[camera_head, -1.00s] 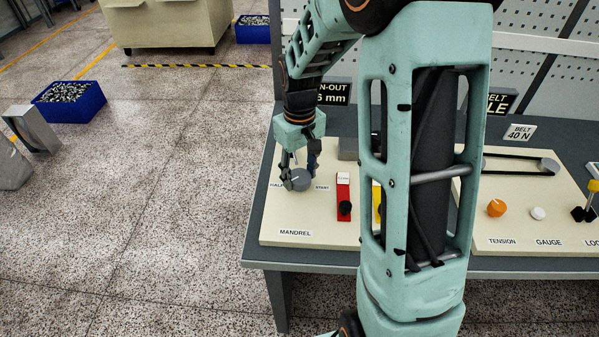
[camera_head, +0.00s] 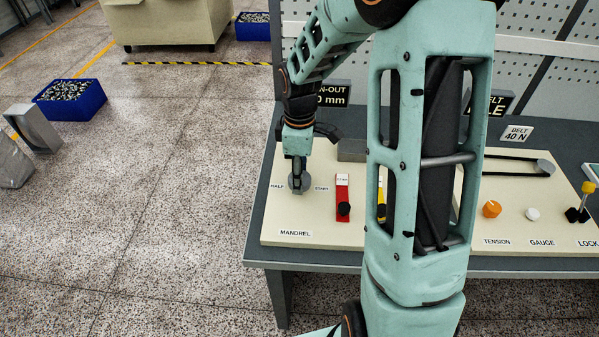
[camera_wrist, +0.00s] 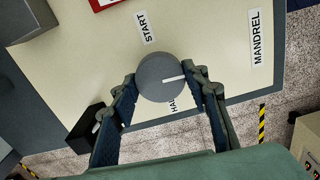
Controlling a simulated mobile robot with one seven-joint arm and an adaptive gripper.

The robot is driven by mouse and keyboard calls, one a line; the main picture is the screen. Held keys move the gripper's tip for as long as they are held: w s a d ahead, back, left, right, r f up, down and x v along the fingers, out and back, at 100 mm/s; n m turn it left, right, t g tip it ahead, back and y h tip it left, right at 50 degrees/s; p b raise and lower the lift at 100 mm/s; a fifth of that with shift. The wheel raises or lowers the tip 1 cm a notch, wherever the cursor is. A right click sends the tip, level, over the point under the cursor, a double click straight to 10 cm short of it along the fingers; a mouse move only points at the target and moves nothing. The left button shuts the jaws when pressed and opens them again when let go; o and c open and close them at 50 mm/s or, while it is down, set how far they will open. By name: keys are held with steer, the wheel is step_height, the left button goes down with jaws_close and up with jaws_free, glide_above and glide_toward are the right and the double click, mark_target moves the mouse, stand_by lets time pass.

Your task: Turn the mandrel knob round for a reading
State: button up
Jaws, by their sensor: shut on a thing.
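The mandrel knob (camera_head: 297,187) is a round grey knob on the cream panel, between the HALF label (camera_head: 277,186) and the START label (camera_head: 321,188). My gripper (camera_head: 298,178) comes down on it from above. In the wrist view the fingers are shut on the knob (camera_wrist: 158,78), one on each side. The knob's white pointer line (camera_wrist: 174,78) faces the MANDREL label (camera_wrist: 257,38) side, between START and HALF. The HALF label is partly hidden in the wrist view. The run-out sign (camera_head: 334,94) behind is partly covered by my arm and shows "0 mm" at its visible end.
A red slider plate with a black knob (camera_head: 343,208) stands right of the mandrel knob. A grey block (camera_head: 352,149) lies behind it. An orange tension knob (camera_head: 491,209) and white gauge button (camera_head: 532,214) are farther right. My arm hides the bench middle.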

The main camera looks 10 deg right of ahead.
steer(key=shift+n, duration=0.5)
steer(key=o, duration=1.2)
steer(key=shift+c, duration=0.2)
step_height(320, 180, up, 12)
steer(key=shift+w+d, duration=0.1)
